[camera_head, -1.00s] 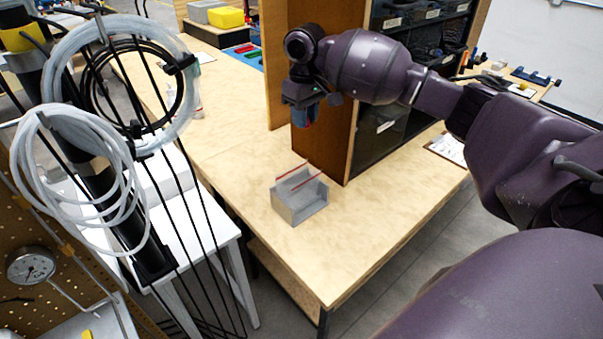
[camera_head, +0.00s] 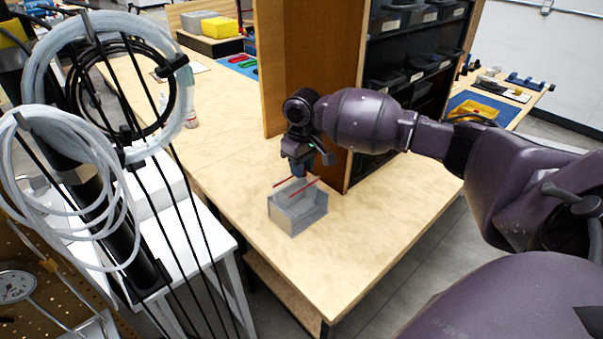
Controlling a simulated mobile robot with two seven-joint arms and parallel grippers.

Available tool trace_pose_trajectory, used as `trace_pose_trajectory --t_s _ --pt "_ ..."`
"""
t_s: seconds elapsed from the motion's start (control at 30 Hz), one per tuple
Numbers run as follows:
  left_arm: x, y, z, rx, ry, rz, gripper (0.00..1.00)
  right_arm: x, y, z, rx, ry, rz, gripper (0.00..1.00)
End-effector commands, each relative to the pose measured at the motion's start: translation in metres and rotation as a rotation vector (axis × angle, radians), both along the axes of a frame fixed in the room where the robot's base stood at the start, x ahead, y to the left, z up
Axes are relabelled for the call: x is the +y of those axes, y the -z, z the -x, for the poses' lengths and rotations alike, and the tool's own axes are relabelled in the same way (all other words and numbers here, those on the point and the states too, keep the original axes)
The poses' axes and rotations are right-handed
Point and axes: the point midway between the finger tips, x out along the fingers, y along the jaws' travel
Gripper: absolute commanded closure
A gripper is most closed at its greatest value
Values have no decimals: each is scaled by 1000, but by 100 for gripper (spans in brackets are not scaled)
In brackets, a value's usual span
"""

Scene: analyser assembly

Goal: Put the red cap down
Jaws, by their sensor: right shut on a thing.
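My right gripper (camera_head: 299,172) points down just above the open grey box, near its back edge. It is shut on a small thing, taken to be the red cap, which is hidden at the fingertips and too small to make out. The grey box (camera_head: 296,218) stands on the wooden bench, with two thin red strips along its upper edges. Whether the fingertips reach inside the box I cannot tell. My left gripper is out of view.
A brown cabinet with dark bins (camera_head: 388,78) stands right behind my right gripper. The wooden bench (camera_head: 215,135) is clear left of the box and in front of it. A rack with coiled tubes (camera_head: 50,165) fills the left side. A yellow bin (camera_head: 222,27) is far back.

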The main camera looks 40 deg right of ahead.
Motion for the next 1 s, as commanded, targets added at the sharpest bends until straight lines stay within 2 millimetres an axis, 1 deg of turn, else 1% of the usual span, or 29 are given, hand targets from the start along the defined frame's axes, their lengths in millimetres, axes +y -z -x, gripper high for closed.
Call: trace_pose_trajectory --t_s 0.03,0.1,0.9,0.93,1.0 --pt "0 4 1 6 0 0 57 0 20 6 27 0 1 96" --pt "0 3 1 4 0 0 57 0 24 7 30 0 2 96" --pt "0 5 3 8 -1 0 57 1 46 9 47 2 -2 96" --pt "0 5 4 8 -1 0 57 1 46 9 48 2 -2 73" --pt "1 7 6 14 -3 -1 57 1 44 8 44 1 -1 62"
